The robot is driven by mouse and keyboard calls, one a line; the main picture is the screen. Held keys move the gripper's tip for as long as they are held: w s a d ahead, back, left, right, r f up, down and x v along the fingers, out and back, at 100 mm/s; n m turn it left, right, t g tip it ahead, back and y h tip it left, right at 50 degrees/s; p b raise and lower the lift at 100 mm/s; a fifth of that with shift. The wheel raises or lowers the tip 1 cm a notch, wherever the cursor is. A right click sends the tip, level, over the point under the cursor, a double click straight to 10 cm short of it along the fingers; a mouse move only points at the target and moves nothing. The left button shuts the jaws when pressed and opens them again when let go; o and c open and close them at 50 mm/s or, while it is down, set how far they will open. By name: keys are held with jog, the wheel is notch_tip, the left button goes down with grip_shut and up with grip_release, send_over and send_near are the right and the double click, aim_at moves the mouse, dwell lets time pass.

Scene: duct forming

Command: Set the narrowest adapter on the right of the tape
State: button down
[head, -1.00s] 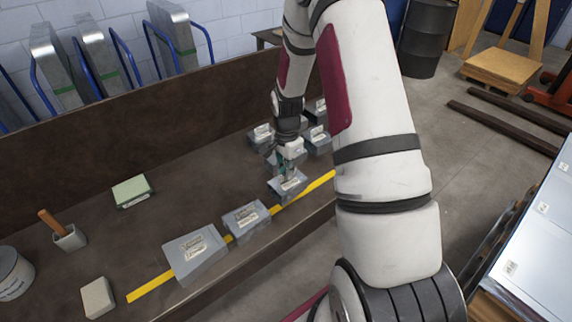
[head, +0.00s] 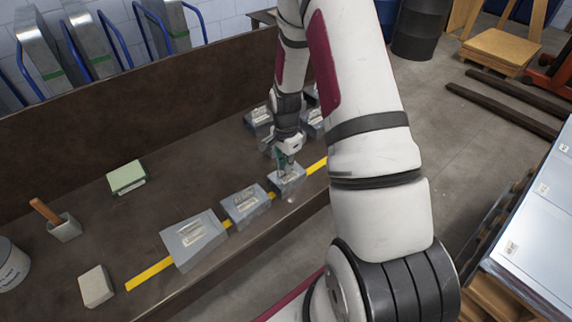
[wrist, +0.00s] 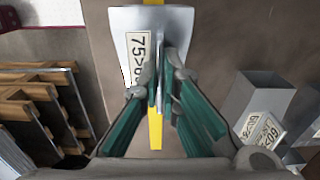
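My gripper (wrist: 160,88) points down at a small grey sheet-metal adapter (wrist: 136,20). Its fingers look shut on the adapter's thin upright wall. The adapter's label starts with 75; the fingers hide the rest. In the head view this adapter (head: 288,180) sits over the yellow tape (head: 150,274), at the right end of a row. The tape shows on both sides of it, also in the wrist view (wrist: 155,133). Two other adapters stand on the tape to its left: a middle one (head: 245,206) and a larger one (head: 193,241). I cannot tell whether the held adapter touches the bench.
More adapters (head: 259,119) stand behind my gripper, partly hidden by my arm. A green-topped block (head: 126,177), a cup with a wooden handle (head: 64,229), a beige block (head: 96,287) and a bucket (head: 12,268) are at the left. The bench's middle is clear.

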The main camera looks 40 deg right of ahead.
jog(key=c, duration=1.7)
grip_release()
jog(key=shift+r, duration=0.15)
jog(key=s+a+r+n+t, duration=0.1)
jog(key=a+r+n, duration=0.15)
jog(key=r, duration=0.85)
jog(key=s+a+r+n, duration=0.1)
jog(key=a+r+n, duration=0.15)
jog(key=r, duration=0.95)
jog(key=s+a+r+n+t, duration=0.1)
jog(key=s+a+r+n, duration=0.3)
jog(key=s+r, duration=0.1)
jog(key=s+a+r+n+t, duration=0.2)
jog(key=s+a+r+n, duration=0.2)
jog(key=s, duration=0.3)
jog(key=s+a+r+n+t, duration=0.1)
jog(key=s+a+r+n, duration=0.3)
jog(key=s+a+r, duration=0.1)
jog(key=shift+s+r+n+t, duration=0.3)
jog(key=shift+s+r, duration=0.15)
jog(key=shift+r, duration=0.05)
